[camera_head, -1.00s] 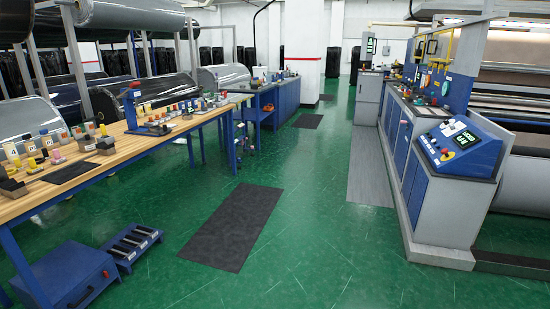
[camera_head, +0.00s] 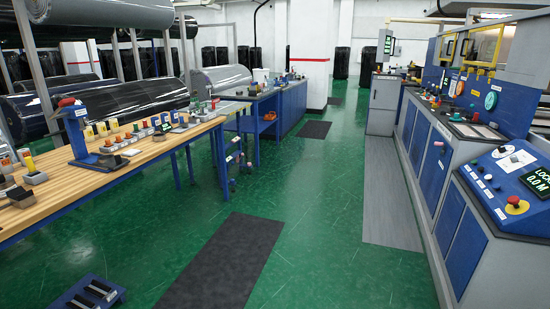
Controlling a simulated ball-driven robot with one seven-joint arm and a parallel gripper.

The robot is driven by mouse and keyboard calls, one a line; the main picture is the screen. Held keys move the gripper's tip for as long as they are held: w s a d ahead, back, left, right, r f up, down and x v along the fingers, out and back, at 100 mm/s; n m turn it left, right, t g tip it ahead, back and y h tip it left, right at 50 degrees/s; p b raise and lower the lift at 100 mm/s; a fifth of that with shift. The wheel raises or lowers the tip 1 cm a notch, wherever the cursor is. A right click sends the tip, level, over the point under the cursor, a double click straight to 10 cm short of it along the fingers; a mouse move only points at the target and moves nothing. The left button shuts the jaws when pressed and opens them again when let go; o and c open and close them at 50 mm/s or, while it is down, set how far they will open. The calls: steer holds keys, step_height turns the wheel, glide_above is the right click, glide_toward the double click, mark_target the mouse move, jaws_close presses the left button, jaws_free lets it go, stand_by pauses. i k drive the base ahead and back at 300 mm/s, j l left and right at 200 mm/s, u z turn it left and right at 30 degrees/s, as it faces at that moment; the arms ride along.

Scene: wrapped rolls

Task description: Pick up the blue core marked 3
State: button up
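I cannot make out a blue core marked 3 in the head view; the small items are too small to read. Several small cores or blocks in white, yellow, orange and grey stand on the long wooden workbench (camera_head: 130,166) at left. A blue stand with a red top (camera_head: 72,132) rises near the bench's middle. My gripper is not in view.
A blue cabinet bench (camera_head: 270,110) stands beyond the wooden one. A control console (camera_head: 505,190) lines the right side. A dark mat (camera_head: 225,262) and a grey strip (camera_head: 390,195) lie on the open green floor between. A low blue rack (camera_head: 88,293) sits bottom left.

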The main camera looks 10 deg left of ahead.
mark_target(174, 113)
steer(key=i, duration=3.85)
steer(key=i+u, duration=0.15)
steer(key=i, duration=0.45)
steer(key=i+l+u, duration=0.15)
steer(key=i, duration=0.4)
steer(key=i+l+u, duration=0.15)
steer(key=i, duration=0.45)
steer(key=i+l+u, duration=0.2)
steer(key=i+u, duration=0.15)
steer(key=u, duration=0.15)
steer(key=i+l+u, duration=0.3)
steer(key=u, duration=0.2)
steer(key=i+l+u, duration=0.25)
steer(key=l+u, duration=0.25)
steer(key=i+l+u, duration=0.15)
steer(key=l+u, duration=0.7)
steer(key=l, duration=0.25)
steer(key=l+u, duration=0.3)
steer(key=l, duration=0.35)
